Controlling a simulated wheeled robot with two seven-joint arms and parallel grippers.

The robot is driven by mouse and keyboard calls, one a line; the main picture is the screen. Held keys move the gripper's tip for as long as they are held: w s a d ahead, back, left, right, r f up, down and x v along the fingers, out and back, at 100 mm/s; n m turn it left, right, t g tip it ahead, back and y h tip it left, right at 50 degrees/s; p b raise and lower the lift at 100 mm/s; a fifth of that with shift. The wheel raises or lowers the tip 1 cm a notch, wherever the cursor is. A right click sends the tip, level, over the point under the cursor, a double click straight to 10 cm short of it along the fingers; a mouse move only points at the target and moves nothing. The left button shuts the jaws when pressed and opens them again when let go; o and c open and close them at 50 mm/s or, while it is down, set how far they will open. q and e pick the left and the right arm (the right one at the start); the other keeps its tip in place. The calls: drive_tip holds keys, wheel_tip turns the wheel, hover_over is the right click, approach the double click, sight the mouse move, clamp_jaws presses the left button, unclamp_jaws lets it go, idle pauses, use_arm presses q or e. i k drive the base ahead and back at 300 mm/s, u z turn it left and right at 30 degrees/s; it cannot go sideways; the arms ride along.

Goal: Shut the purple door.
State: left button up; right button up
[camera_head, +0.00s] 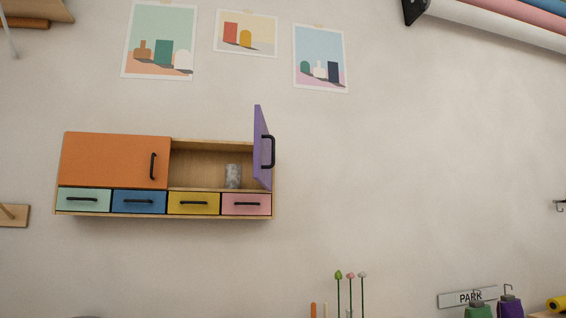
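The purple door (261,150) stands open on the right side of a wooden wall cabinet (212,144). It is swung outward, hinged at the right edge, and shows nearly edge-on. Its black handle (268,152) faces right. Behind the doorway is an open compartment with a grey marbled cup-like object (233,176) standing inside, left of the door. Neither of my grippers shows in this view.
An orange door (115,161) covers the cabinet's left half and is shut. Mint, blue, yellow and pink drawers below are shut. Posters hang above. The wall right of the cabinet is bare. Rolls (500,22) jut in at top right; bottles (510,305) stand at bottom right.

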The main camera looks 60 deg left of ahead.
sight(264, 144)
drive_tip(key=u, duration=0.9)
drive_tip(key=i, duration=1.1)
drive_tip(key=u, duration=1.1)
drive_tip(key=i, duration=0.15)
drive_tip(key=u, duration=0.25)
